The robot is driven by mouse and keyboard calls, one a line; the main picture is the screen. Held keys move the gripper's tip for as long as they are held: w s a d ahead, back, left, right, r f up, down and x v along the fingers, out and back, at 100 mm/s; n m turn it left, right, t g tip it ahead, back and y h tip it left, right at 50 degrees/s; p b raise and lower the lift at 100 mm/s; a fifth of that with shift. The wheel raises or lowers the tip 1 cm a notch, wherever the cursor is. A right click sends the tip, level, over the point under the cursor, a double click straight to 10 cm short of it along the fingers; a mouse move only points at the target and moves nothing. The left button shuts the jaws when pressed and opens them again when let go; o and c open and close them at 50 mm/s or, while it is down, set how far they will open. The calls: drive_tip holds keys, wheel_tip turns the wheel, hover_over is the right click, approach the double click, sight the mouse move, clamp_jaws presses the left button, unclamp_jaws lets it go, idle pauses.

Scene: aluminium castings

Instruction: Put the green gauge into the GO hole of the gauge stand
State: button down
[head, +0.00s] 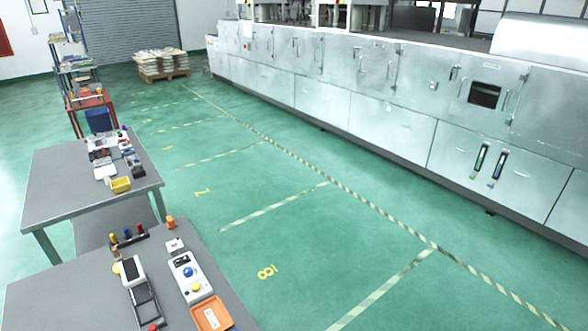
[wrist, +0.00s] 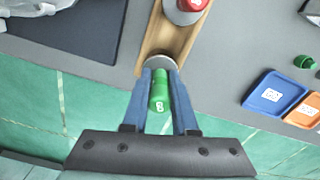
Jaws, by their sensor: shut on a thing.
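In the wrist view, my gripper (wrist: 159,78) has its two blue fingers closed on the green gauge (wrist: 159,102), a green cylinder with a white label. A wooden stand (wrist: 155,42) lies just past the fingertips, with a round grey disc (wrist: 160,62) at its near end. I cannot tell whether the disc belongs to the stand or to the gauge. A red-topped piece (wrist: 192,4) sits on another grey disc at the far end of the stand. No GO hole can be made out. The gripper does not show in the head view.
In the wrist view, a dark mat (wrist: 75,30) lies left; a blue tray (wrist: 270,98), an orange tray (wrist: 304,112) and a green knob (wrist: 304,62) are right. The head view shows two cluttered grey tables (head: 50,185), open green floor and a long metal machine (head: 380,75).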

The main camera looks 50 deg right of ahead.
drive_tip(key=shift+f+b, duration=1.25)
drive_tip(key=shift+f, duration=0.45)
drive_tip(key=c, duration=0.6)
unclamp_jaws()
drive_tip(key=shift+r, duration=0.1)
wheel_tip(320, 180, up, 13)
drive_tip(key=shift+f+b, duration=0.1)
drive_tip(key=shift+b, duration=0.5)
